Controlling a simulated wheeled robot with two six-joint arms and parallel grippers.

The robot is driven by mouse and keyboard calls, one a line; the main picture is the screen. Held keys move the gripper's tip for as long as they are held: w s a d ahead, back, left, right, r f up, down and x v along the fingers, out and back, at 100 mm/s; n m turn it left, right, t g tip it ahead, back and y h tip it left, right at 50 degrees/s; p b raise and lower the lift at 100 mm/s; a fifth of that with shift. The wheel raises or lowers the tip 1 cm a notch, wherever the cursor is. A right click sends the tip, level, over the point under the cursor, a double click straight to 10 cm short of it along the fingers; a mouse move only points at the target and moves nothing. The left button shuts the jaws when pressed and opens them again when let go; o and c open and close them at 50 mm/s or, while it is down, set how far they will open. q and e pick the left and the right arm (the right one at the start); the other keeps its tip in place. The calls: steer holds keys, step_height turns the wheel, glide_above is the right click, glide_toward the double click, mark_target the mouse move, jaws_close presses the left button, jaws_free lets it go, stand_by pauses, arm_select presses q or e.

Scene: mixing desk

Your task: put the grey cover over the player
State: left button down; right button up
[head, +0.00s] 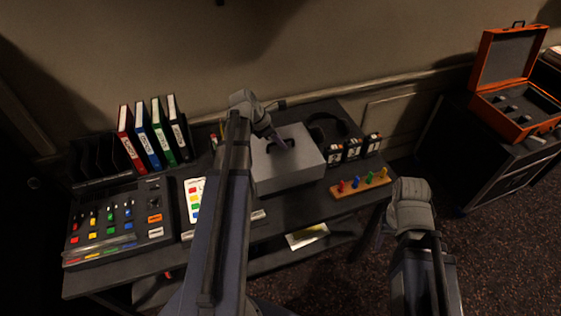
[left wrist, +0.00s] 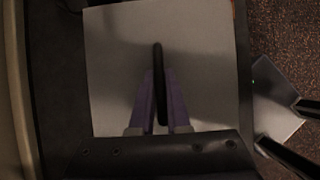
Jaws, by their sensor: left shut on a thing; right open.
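The grey cover (head: 294,171) is a box with a black handle on top, at the right-middle of the desk in the head view. My left gripper (head: 283,145) is above it, shut on the handle. In the left wrist view the left fingers (left wrist: 160,102) stand either side of the black handle, and the pale cover top (left wrist: 115,60) lies below. I cannot tell whether the cover rests on something or hangs just above the desk. The player is not visible; the cover may hide it. My right arm is at lower right, off the desk's edge; its fingers are not visible.
A mixing desk (head: 155,218) and several binders (head: 153,138) stand to the left. Headphones (head: 328,128), small black-and-white boxes (head: 353,149) and a wooden peg board (head: 360,184) are close to the cover's right. An open orange case (head: 518,104) stands far right.

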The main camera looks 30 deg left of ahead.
mark_target(277, 150)
arm_select(q)
steer(key=shift+f+b, duration=0.35)
steer(key=shift+f, duration=0.55)
arm_select(e)
steer(key=shift+f, duration=0.9)
arm_select(q)
steer(key=shift+f, duration=0.1)
arm_select(e)
steer(key=shift+f, duration=0.1)
arm_select(q)
step_height(277, 150, down, 4)
steer(key=b, duration=0.3)
steer(key=shift+r+b, duration=0.25)
steer(key=shift+b, duration=0.1)
arm_select(e)
step_height(277, 150, down, 4)
steer(key=shift+r, duration=0.25)
arm_select(q)
steer(key=shift+f+b, duration=0.3)
steer(key=c, duration=0.9)
jaws_free()
arm_select(e)
steer(key=shift+f, duration=0.25)
arm_select(q)
steer(key=shift+r, duration=0.15)
arm_select(e)
steer(key=shift+r, duration=0.1)
